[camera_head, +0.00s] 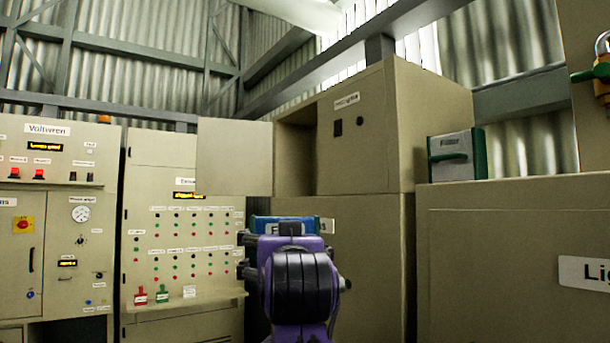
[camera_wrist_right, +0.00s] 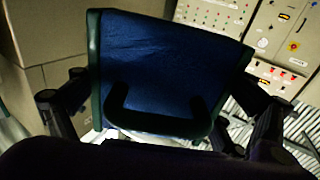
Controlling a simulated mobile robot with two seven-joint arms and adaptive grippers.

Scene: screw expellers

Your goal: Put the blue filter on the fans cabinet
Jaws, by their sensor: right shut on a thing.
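My right gripper (camera_head: 290,235) is in the lower middle of the head view, shut on the blue filter (camera_head: 285,220). Only the filter's top and part of its front show past the gripper. In the right wrist view, the blue filter (camera_wrist_right: 170,62) has a blue face, a dark green frame and a dark handle, and sits between the fingers of my gripper (camera_wrist_right: 165,110). A tall beige cabinet (camera_head: 360,240) stands behind the held filter; its lower label is mostly hidden, so I cannot tell whether it is the fans cabinet. My left gripper is not in view.
The tall cabinet's upper part has an open compartment (camera_head: 295,160) with its door (camera_head: 235,157) swung left. A grey filter with green sides (camera_head: 457,155) stands on a lower cabinet (camera_head: 510,240) labelled "Lig...". Control panels (camera_head: 60,220) line the left. A padlock (camera_head: 600,80) hangs at upper right.

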